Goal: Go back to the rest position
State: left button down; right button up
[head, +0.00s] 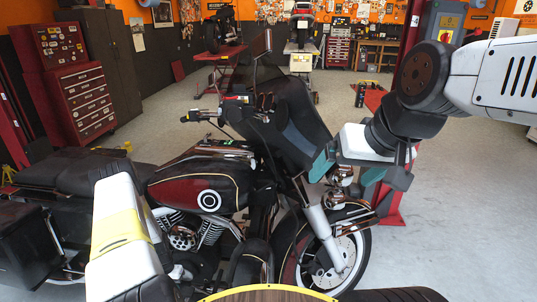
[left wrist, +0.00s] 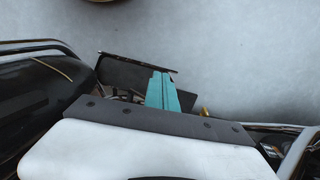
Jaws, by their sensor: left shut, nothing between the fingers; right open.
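My right gripper (head: 347,170) reaches in from the right in the head view, in front of the motorcycle's front end. Its teal fingers are apart, with no held object visible between them. My left arm (head: 120,235), white with a yellow band, stands over the side of the motorcycle (head: 195,187); its gripper is not visible in the head view. In the left wrist view my left gripper (left wrist: 161,90) has its teal fingers together and empty. Dark motorcycle parts (left wrist: 40,105) lie close around it, and whether they touch it is unclear.
The dark-red motorcycle fills the near left and middle. A red lift post (head: 390,205) stands behind my right gripper. A red tool chest (head: 80,100) is at the left, a red lift table (head: 222,52) further back. Grey floor (head: 460,220) is clear at the right.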

pick_arm(q)
jog(key=w+r+t, duration=0.1)
jog(key=w+r, duration=0.3)
jog(key=r, duration=0.6)
jog(key=w+r+t, duration=0.1)
jog(key=w+r, duration=0.4)
jog(key=r, duration=0.6)
jog(key=s+d+r+t, duration=0.1)
jog(key=d+r, duration=0.2)
jog(key=r, duration=0.7)
jog(key=s+d+r, duration=0.1)
jog(key=d+r, duration=0.3)
jog(key=r, duration=0.5)
jog(key=s+d+r+t, duration=0.1)
jog(key=d+r, duration=0.2)
jog(key=r, duration=0.7)
jog(key=s+d+r+t, duration=0.1)
jog(key=s+d+r, duration=0.3)
jog(key=s, duration=0.3)
jog(key=s+d+r+t, duration=0.1)
jog(key=s+d+r, duration=0.3)
jog(key=s+r, duration=0.2)
jog(key=s+d+r+t+h, duration=0.1)
jog(key=s+d+r, duration=0.3)
jog(key=s, duration=0.5)
notch_tip(320, 180, up, 2)
jog(key=shift+r, duration=0.1)
jog(key=shift+d, duration=0.1)
